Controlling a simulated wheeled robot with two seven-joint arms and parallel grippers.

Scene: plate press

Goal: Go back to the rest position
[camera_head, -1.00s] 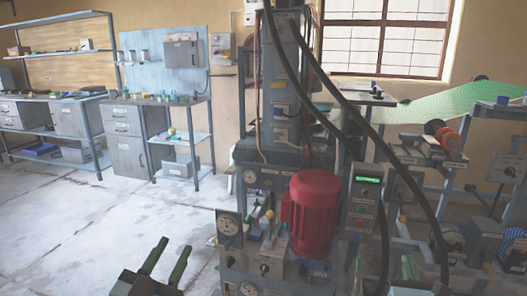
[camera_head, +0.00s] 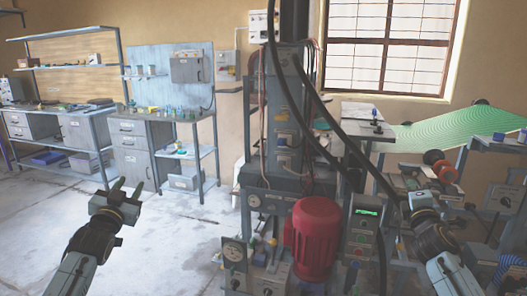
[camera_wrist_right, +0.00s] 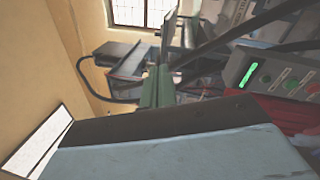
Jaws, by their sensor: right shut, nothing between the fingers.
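My left gripper (camera_head: 128,186) is raised at the left of the head view, in front of the floor. Its two dark fingers stand apart with nothing between them. My right gripper (camera_head: 414,184) is at the right of the head view, in front of the benches beside the press. In the right wrist view its fingers (camera_wrist_right: 160,84) are together and empty. The plate press (camera_head: 283,135) stands between my two arms, with a red motor (camera_head: 316,238) low on its front. Its control box (camera_head: 361,238) has a lit green display and also shows in the right wrist view (camera_wrist_right: 266,76).
Workbenches (camera_head: 150,150) with drawers and small parts line the back left wall. A green sheet (camera_head: 455,128) spans the back right, near a cluttered bench. Black hoses (camera_head: 330,160) hang in front of the press. The floor (camera_head: 165,240) at left is clear.

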